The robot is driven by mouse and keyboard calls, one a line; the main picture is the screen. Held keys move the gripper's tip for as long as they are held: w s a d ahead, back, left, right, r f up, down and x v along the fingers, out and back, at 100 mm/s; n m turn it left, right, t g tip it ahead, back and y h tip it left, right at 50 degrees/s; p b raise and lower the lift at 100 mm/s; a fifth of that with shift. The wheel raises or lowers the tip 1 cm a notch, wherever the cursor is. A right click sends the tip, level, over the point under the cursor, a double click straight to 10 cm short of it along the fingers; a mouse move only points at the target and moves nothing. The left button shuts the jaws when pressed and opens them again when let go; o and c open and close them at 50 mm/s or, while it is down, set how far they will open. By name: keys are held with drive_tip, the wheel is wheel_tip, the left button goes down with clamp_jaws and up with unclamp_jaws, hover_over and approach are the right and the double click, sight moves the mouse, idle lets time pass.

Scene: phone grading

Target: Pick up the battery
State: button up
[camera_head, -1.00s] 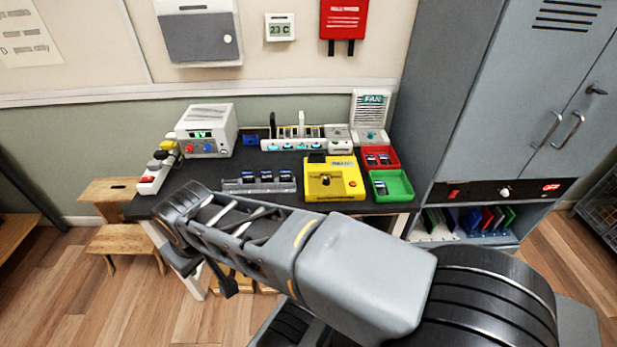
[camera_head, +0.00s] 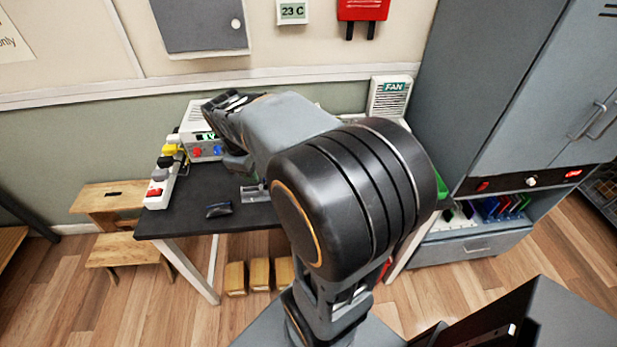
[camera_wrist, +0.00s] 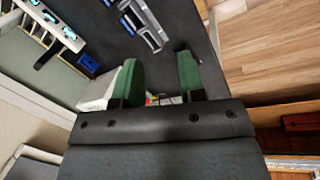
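I cannot pick out the battery with certainty. A small dark object (camera_head: 218,210) lies on the table near its front edge. In the wrist view a dark object (camera_wrist: 182,46) lies just beyond the right finger; what it is I cannot tell. My gripper (camera_wrist: 160,80) is open, its two green-padded fingers apart with nothing held between them. In the head view my arm reaches over the left part of the table and hides much of the tabletop.
The black table (camera_head: 178,222) is clear at its front left. A power strip (camera_head: 160,185) stands along its left edge, beside a white instrument box (camera_head: 196,135). A grey slotted rack (camera_wrist: 147,27) shows in the wrist view. A grey cabinet (camera_head: 500,90) stands on the right.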

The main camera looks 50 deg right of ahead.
drive_tip(key=w+d+f+n+g+h, duration=0.1)
drive_tip(key=d+n+g, duration=0.1)
drive_tip(key=d, duration=0.5)
drive_tip(key=w+d+f+n+g, duration=0.1)
drive_tip(key=d+f+n+g, duration=0.1)
drive_tip(key=d, duration=0.6)
drive_tip(key=shift+n, duration=0.4)
drive_tip(key=x, duration=0.5)
drive_tip(key=p+x, duration=0.1)
drive_tip(key=x, duration=0.1)
drive_tip(key=shift+d+f, duration=0.15)
drive_tip(key=shift+d, duration=0.25)
drive_tip(key=shift+x, duration=3.1)
drive_tip(key=shift+w, duration=0.1)
drive_tip(key=shift+c, duration=0.5)
clamp_jaws()
